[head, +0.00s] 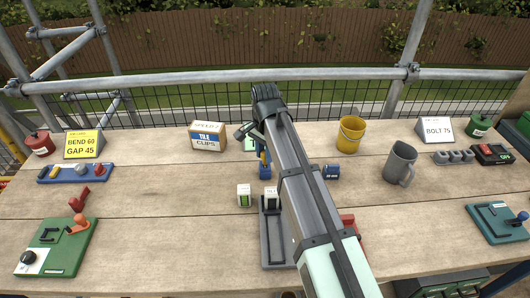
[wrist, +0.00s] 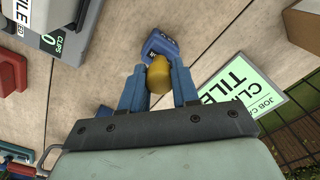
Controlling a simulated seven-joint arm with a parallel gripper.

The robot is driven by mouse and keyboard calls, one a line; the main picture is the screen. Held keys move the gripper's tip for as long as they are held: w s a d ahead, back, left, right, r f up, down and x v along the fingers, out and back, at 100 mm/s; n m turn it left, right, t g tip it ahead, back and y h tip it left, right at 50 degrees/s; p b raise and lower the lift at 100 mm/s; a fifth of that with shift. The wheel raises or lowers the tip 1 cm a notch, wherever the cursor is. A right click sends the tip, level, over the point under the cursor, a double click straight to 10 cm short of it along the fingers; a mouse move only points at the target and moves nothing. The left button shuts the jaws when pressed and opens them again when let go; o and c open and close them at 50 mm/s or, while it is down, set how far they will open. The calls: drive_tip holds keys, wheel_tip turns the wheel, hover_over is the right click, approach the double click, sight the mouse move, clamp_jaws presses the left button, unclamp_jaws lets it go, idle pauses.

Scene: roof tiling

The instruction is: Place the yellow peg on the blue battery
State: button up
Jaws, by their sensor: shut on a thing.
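The yellow peg (wrist: 159,76) is held between the two blue fingers of my gripper (wrist: 159,85). In the wrist view the blue battery (wrist: 158,46) shows just past the peg's end, its dark label facing up. Whether peg and battery touch or are apart, I cannot tell. In the head view my gripper (head: 263,161) points down behind the two small white boxes, left of my arm. There the peg is mostly hidden by the fingers, and the battery (head: 265,174) shows small below them.
A blue block (head: 332,171), yellow bucket (head: 351,133) and grey mug (head: 400,163) are to the right. A tile clips carton (head: 208,136) is to the left.

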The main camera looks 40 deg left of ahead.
drive_tip(key=shift+f, duration=0.1)
drive_tip(key=o, duration=1)
wheel_tip(320, 180, up, 12)
drive_tip(key=shift+r, duration=0.15)
